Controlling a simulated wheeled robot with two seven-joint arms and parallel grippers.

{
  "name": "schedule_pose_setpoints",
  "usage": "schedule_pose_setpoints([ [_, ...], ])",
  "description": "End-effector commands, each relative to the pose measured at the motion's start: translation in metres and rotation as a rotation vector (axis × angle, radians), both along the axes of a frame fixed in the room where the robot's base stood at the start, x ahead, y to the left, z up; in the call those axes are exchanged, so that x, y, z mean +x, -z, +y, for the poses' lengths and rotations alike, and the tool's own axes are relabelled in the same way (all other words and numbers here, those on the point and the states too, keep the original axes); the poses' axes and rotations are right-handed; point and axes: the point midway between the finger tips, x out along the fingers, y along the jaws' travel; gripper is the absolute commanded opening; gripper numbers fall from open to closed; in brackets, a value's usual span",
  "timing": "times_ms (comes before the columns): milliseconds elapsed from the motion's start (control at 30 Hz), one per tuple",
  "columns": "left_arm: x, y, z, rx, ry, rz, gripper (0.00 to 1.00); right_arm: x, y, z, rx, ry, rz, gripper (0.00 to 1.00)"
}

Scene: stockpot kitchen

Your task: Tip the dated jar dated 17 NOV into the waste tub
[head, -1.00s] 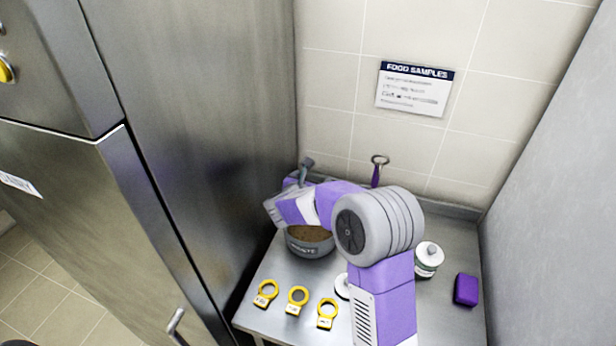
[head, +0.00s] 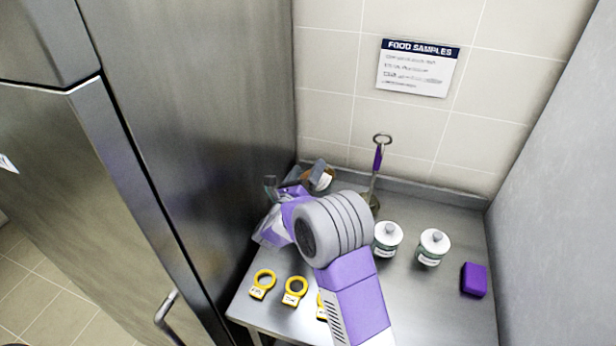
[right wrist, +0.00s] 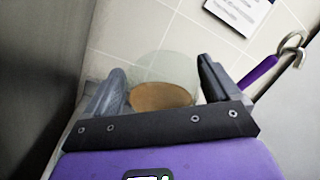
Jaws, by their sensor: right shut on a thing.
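My right gripper (head: 296,180) is shut on a clear jar (right wrist: 165,66), high at the back left of the steel counter. In the right wrist view the jar sits between the two fingers, with brown contents (right wrist: 160,96) inside. In the head view a brown, white-labelled part of the jar (head: 318,177) shows at the fingers, and it looks tilted. Its date cannot be read. The waste tub is hidden behind my right arm in the head view. My left gripper is not in view.
Two white-lidded jars (head: 388,239) (head: 433,246) and a purple block (head: 473,280) stand on the right of the counter (head: 420,305). Yellow ring tags (head: 263,284) lie at the front left. A purple-handled ladle (head: 378,160) stands behind. A steel cabinet (head: 200,130) bounds the left.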

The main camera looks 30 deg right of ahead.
Motion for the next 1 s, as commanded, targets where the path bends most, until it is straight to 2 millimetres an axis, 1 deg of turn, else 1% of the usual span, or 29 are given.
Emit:
schedule_pose_setpoints([
  [33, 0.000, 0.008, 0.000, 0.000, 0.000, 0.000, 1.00, 0.000, 0.005, 0.001, -0.038, 0.000, 0.006, 0.32],
  [400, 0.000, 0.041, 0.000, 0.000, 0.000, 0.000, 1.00, 0.002, 0.019, 0.010, -0.320, 0.001, 0.068, 0.32],
  [667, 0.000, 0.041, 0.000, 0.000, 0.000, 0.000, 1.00, 0.005, 0.037, 0.022, -0.651, -0.003, 0.145, 0.32],
  [800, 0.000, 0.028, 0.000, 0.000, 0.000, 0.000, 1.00, 0.006, 0.034, 0.028, -0.822, -0.002, 0.183, 0.32],
  [1000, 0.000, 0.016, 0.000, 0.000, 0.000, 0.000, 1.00, 0.008, 0.036, 0.035, -1.021, -0.002, 0.225, 0.32],
])
